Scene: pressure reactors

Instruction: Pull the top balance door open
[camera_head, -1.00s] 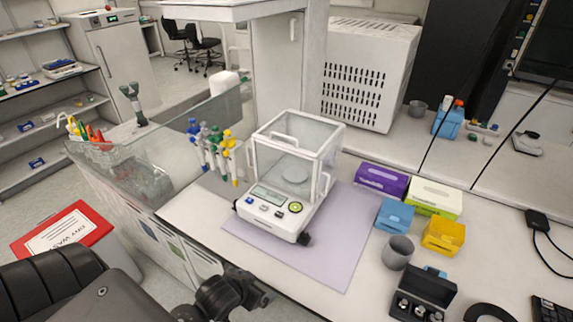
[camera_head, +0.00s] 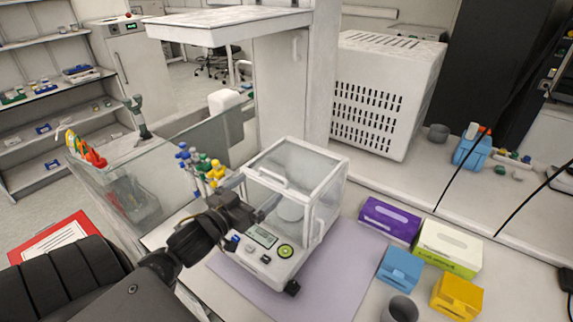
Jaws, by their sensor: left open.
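The analytical balance (camera_head: 290,205) stands on a purple mat (camera_head: 335,268) on the bench, with a clear glass chamber and a small display at its front. Its top door (camera_head: 297,165) lies flat over the chamber and looks shut, with a white handle (camera_head: 266,177) along its front left side. My left gripper (camera_head: 262,207) is open, at the front left of the chamber, a little below and in front of the top handle. I cannot tell whether it touches the balance. It hides part of the chamber's left front. My right gripper is not in view.
Pipettes on a stand (camera_head: 203,168) are close behind my left gripper. A purple box (camera_head: 390,218), a green and white box (camera_head: 448,247), a blue box (camera_head: 400,267), a yellow box (camera_head: 457,296) and a grey cup (camera_head: 400,308) stand to the right. A white perforated unit (camera_head: 385,95) stands behind.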

